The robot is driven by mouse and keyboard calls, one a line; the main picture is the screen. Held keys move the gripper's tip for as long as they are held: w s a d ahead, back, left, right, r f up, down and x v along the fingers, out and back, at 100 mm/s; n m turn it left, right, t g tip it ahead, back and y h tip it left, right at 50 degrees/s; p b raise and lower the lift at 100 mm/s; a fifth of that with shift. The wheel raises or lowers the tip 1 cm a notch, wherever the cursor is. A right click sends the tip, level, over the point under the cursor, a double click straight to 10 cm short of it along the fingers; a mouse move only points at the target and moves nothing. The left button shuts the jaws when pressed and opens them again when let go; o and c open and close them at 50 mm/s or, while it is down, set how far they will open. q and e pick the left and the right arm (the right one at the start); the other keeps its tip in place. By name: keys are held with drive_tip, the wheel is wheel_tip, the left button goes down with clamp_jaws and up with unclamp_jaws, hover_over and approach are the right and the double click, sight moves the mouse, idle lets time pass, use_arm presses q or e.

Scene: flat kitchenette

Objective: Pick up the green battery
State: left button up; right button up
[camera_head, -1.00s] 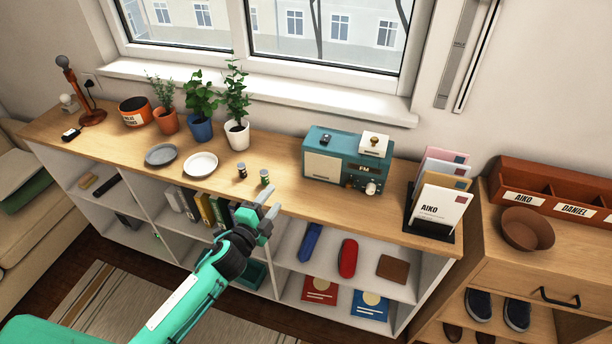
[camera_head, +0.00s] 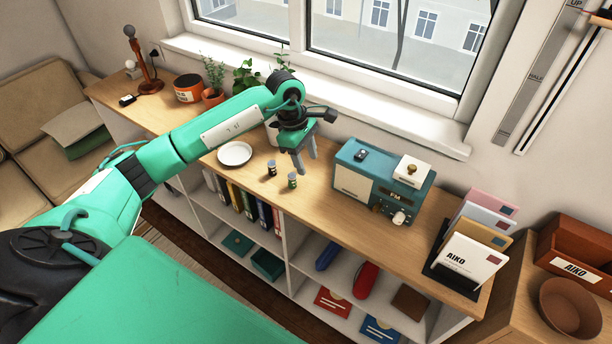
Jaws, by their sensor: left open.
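The green battery (camera_head: 292,181) stands upright near the front edge of the wooden shelf top. A second, darker battery (camera_head: 271,168) stands just to its left. My left gripper (camera_head: 306,165) points down over the shelf top, slightly behind and to the right of the green battery in the picture. Its fingers are apart with nothing between them. The green battery is in full view, and the fingers do not enclose it. My right gripper is not in view.
A teal radio (camera_head: 382,183) stands right of the gripper, with a letter rack (camera_head: 455,268) beyond it. A white plate (camera_head: 235,153) lies left of the batteries. Potted plants (camera_head: 246,78) stand behind, partly hidden by my arm. Shelf top before the radio is clear.

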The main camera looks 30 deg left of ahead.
sight(292, 175)
use_arm(q)
drive_tip(key=w+a+r+y, duration=0.1)
drive_tip(key=a+r+y, duration=0.15)
drive_tip(key=a, duration=0.25)
wheel_tip(292, 175, down, 8)
drive_tip(key=shift+a+f+p, duration=0.1)
drive_tip(key=shift+a+p, duration=0.05)
drive_tip(key=shift+p, duration=1.1)
wheel_tip(292, 175, down, 5)
drive_tip(key=p, duration=0.3)
drive_tip(key=shift+f, duration=0.3)
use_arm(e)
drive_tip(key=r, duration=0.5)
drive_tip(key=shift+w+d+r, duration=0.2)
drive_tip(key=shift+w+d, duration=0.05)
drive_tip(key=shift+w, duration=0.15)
use_arm(q)
drive_tip(key=shift+c, duration=0.4)
clamp_jaws()
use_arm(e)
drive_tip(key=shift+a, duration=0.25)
